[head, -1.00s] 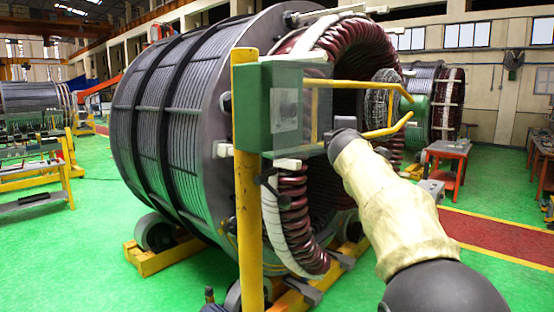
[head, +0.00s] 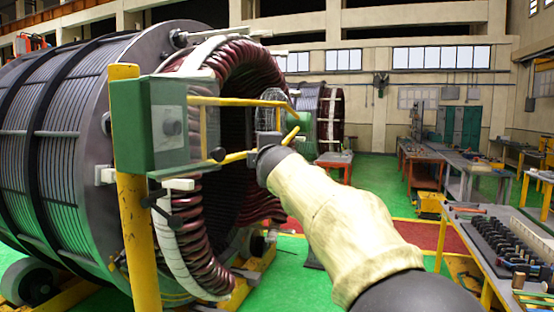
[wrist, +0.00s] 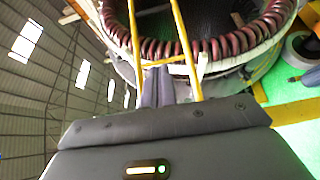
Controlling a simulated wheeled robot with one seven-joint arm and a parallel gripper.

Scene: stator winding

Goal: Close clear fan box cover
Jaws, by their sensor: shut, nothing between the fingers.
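The green fan box (head: 140,128) is fixed to a yellow post (head: 130,190) at left in the head view. A pale see-through panel (head: 172,127) shows on its right-hand face; whether the clear cover stands open or closed is hard to tell. Yellow bars (head: 240,102) reach out from the box to the right. My gripper (wrist: 158,86) shows in the wrist view as two grey fingers shut together, empty, between two yellow bars (wrist: 187,50). In the head view the gripper is mostly hidden past my wrist, close to the bar ends and right of the box.
The large stator (head: 70,150) with dark red coils (head: 250,75) stands behind the box. A workbench with a tool tray (head: 500,245) is at right, and more tables (head: 420,160) stand farther back. Green floor (head: 375,170) is open between them.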

